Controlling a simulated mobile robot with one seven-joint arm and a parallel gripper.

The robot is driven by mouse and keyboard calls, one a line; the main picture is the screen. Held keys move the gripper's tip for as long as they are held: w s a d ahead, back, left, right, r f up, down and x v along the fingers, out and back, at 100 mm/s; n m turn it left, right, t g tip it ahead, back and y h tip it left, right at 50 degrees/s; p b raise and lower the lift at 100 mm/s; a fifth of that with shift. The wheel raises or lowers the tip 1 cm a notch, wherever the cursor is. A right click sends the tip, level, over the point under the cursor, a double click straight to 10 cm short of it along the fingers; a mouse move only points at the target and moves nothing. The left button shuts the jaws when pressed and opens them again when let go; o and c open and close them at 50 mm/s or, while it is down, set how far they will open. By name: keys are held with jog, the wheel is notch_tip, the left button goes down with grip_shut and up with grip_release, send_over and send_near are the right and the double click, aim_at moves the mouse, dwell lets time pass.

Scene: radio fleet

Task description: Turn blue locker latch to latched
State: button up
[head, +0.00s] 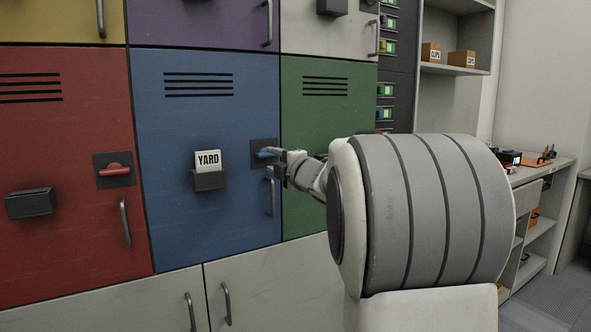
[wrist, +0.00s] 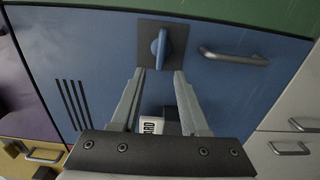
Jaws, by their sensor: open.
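The blue locker door (head: 180,125) is closed, and its blue latch handle (head: 265,153) sits on a dark square plate near the door's right edge. The handle lies about level, parallel to the vent slots. In the wrist view, which is turned sideways, the latch handle (wrist: 161,47) stands upright in the picture. My gripper (head: 276,165) is at the latch and partly covers it in the head view. In the wrist view my gripper (wrist: 160,73) is open, its two fingers apart, with the handle lined up between and just beyond the tips. I cannot tell whether they touch.
A grey door pull (head: 270,192) is just below the latch. A holder with a YARD card (head: 208,170) is to its left. The red locker (head: 65,140) has a level red latch (head: 114,170). The green locker (head: 318,120) is at right, partly behind my arm.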

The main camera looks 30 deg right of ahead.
jog(key=s+p, duration=0.1)
jog(key=s, duration=1)
jog(key=shift+s+d, duration=0.2)
jog(key=shift+s, duration=0.2)
